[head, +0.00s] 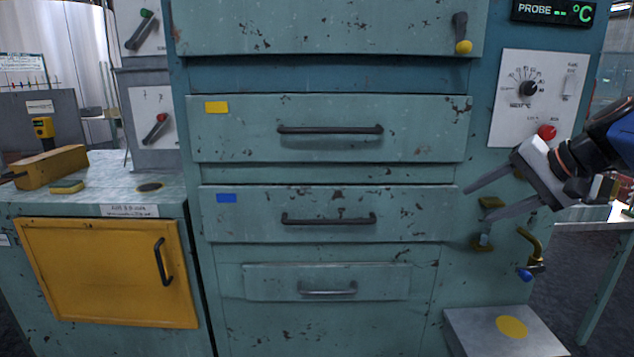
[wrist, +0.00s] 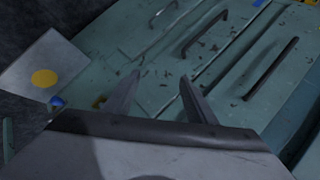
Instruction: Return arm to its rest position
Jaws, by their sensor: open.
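My gripper (head: 475,202) is at the right side of the head view, in front of the teal cabinet's right part. Its two fingers point left and stand apart, with nothing between them. In the wrist view the fingers (wrist: 155,92) also show spread and empty, with the cabinet front behind them. My arm comes in from the right edge of the head view. The fingers hide part of a yellowish fitting on the cabinet.
The teal cabinet has a yellow-marked drawer (head: 330,155), a blue-marked drawer (head: 330,230) and a small lower drawer (head: 250,283), all shut. A brass valve with a blue tip (head: 530,262) sits below my gripper. A grey block with a yellow disc (head: 475,325) stands lower right.

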